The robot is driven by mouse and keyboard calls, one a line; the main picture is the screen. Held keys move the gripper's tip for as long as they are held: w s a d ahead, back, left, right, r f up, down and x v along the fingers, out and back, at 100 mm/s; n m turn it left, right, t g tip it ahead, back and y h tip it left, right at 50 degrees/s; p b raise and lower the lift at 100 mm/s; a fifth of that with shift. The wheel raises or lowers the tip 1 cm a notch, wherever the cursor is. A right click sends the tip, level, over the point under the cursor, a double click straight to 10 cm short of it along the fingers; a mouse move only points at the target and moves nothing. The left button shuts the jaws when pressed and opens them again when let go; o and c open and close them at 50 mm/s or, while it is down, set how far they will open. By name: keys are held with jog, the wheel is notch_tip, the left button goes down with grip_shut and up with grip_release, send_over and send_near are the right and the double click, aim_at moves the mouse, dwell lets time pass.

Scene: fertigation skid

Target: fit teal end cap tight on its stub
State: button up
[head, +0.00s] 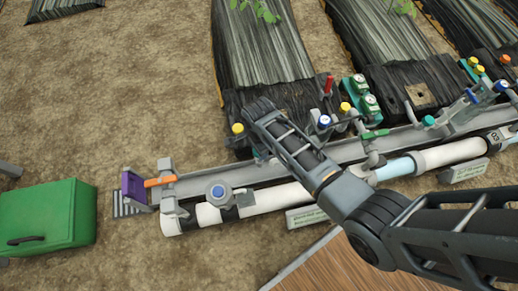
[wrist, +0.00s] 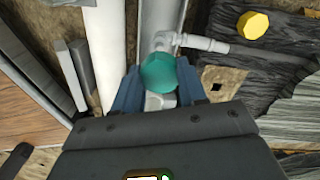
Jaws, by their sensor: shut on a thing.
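The teal end cap (wrist: 160,72) is between the two blue fingers of my gripper (wrist: 160,84) in the wrist view, and the gripper is shut on it. Just beyond the cap is a grey pipe fitting (wrist: 163,42) with a branch running right. The cap overlaps the near end of this fitting, and I cannot tell whether it is seated, touching or apart. The stub's end is hidden behind the cap. In the head view my arm reaches from the lower right over the pipes, and its forearm hides most of the gripper and the cap.
A white pipe (head: 270,197) and a grey rail run along the skid. A yellow knob (head: 238,128), a red-handled valve (head: 327,85) and a blue-topped fitting (head: 217,191) stand nearby. A green box (head: 48,215) is at left.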

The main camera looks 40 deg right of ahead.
jog(key=n+b, duration=0.1)
jog(key=n, duration=0.2)
jog(key=shift+f+n+b, duration=0.3)
jog(key=shift+n+b, duration=0.1)
jog(key=n+b, duration=0.2)
jog(key=n, duration=0.2)
jog(key=shift+f+n+b, duration=0.15)
jog(key=shift+n+b, duration=0.15)
jog(key=shift+b, duration=0.1)
jog(key=shift+f, duration=1.25)
jog(key=shift+f+b, duration=0.4)
jog(key=shift+f, duration=0.75)
jog(key=o, duration=0.7)
jog(key=shift+f, duration=0.4)
